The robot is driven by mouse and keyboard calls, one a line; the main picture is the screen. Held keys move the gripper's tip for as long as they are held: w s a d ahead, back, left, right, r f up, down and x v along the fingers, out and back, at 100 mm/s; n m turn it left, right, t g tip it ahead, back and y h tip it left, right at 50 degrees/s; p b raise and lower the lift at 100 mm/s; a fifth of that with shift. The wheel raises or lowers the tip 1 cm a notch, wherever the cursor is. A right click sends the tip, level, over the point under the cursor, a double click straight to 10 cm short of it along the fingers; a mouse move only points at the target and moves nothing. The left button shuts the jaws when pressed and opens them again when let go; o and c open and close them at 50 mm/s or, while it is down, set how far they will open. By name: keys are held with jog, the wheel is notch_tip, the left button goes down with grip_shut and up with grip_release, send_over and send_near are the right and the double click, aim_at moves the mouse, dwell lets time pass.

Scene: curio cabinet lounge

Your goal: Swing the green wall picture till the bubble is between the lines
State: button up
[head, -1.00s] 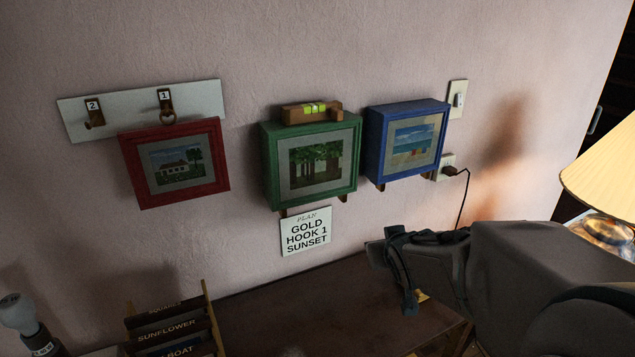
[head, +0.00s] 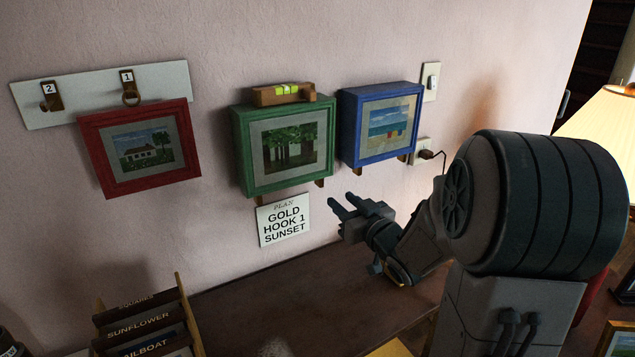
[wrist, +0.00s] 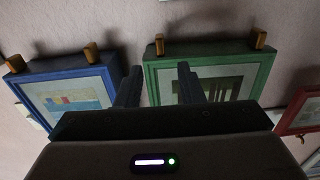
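The green wall picture (head: 238,145), a deep box frame with a tree scene, hangs mid-wall; it also shows in the wrist view (wrist: 205,62). A wooden spirit level (head: 268,98) with a yellow-green vial (head: 288,90) lies on its top edge. The bubble and lines are too small to read, and the level is out of the wrist view. My gripper (head: 346,206) is open and empty, below and right of the green picture in the head view, apart from it. In the wrist view its two spread fingers (wrist: 158,82) stand before the green picture's edge and the gap beside the blue one.
The blue picture (head: 347,128) hangs close on the right; the red picture (head: 190,148) hangs tilted from hook 1 on the left. Small wooden pegs (wrist: 160,45) stick out below the green frame. A plan card (head: 283,220) is beneath it. A dark tabletop (head: 250,295) and slotted rack (head: 145,320) are below.

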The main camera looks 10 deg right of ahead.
aim_at(322, 184)
jog(key=x, duration=1.1)
jog(key=shift+w+a+f+p, duration=0.1)
jog(key=shift+w+p, duration=0.1)
jog(key=shift+p, duration=0.2)
grip_shut()
